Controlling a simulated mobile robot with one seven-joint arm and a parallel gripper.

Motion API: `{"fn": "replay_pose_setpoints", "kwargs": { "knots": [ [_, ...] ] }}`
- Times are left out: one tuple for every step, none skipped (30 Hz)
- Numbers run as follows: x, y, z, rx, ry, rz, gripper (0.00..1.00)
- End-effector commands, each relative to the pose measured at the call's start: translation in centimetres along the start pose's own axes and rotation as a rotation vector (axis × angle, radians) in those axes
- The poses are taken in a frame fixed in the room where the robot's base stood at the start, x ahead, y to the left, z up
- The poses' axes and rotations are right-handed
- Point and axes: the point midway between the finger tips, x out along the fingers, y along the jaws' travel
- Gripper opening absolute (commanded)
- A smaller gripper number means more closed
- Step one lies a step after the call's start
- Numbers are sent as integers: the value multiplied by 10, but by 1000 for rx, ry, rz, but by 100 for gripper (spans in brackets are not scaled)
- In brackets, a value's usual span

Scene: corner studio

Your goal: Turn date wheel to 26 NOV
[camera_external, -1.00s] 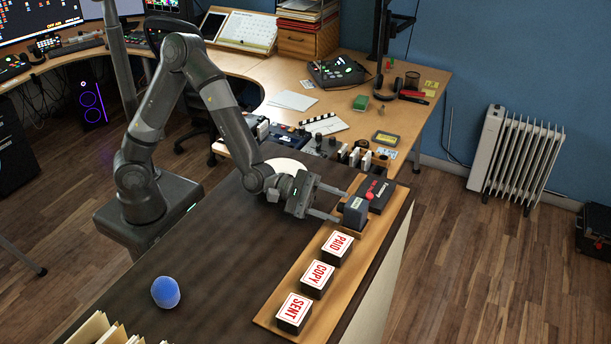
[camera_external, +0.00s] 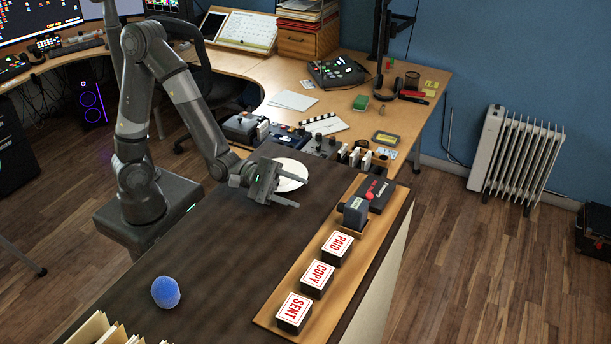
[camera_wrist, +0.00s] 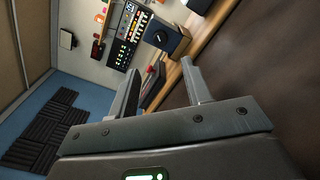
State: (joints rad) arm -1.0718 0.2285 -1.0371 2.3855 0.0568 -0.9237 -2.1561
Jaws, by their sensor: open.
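A dark grey block-shaped device (camera_external: 355,214), which looks like the date stamp, stands on the wooden board (camera_external: 267,318). It also shows in the wrist view as a dark block with a round knob (camera_wrist: 168,38). The date on it cannot be read. My gripper (camera_external: 298,192) is open and empty, to the left of the device and apart from it, above the dark tabletop. In the wrist view its two fingers (camera_wrist: 164,82) are spread with nothing between them.
Stamps marked PAID (camera_external: 337,246), COPY (camera_external: 317,275) and SENT (camera_external: 294,309) line the board. A dark box with a red knob (camera_external: 369,195) lies behind the device. A white plate (camera_external: 292,168) is by my gripper, and a blue object (camera_external: 165,292) stands front left.

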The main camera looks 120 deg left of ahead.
Motion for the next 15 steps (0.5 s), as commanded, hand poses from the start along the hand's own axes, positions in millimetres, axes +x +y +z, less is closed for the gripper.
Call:
{"fn": "replay_pose_setpoints", "kwargs": {
  "knots": [
    [-1, 0, 0, 0, 0, 0, 45],
    [-1, 0, 0, 0, 0, 0, 45],
    [-1, 0, 0, 0, 0, 0, 45],
    [-1, 0, 0, 0, 0, 0, 45],
    [-1, 0, 0, 0, 0, 0, 45],
    [-1, 0, 0, 0, 0, 0, 45],
    [-1, 0, 0, 0, 0, 0, 45],
    [-1, 0, 0, 0, 0, 0, 45],
    [-1, 0, 0, -1, 0, 0, 45],
    [-1, 0, 0, -4, 0, 0, 45],
    [1, 1, 1, -14, -1, -1, 45],
    [6, 3, 2, -43, -2, -4, 45],
    [11, 5, 4, -75, -4, -8, 45],
    [17, 8, 7, -118, -6, -11, 45],
    [27, 13, 11, -185, -9, -17, 45]
  ]
}}
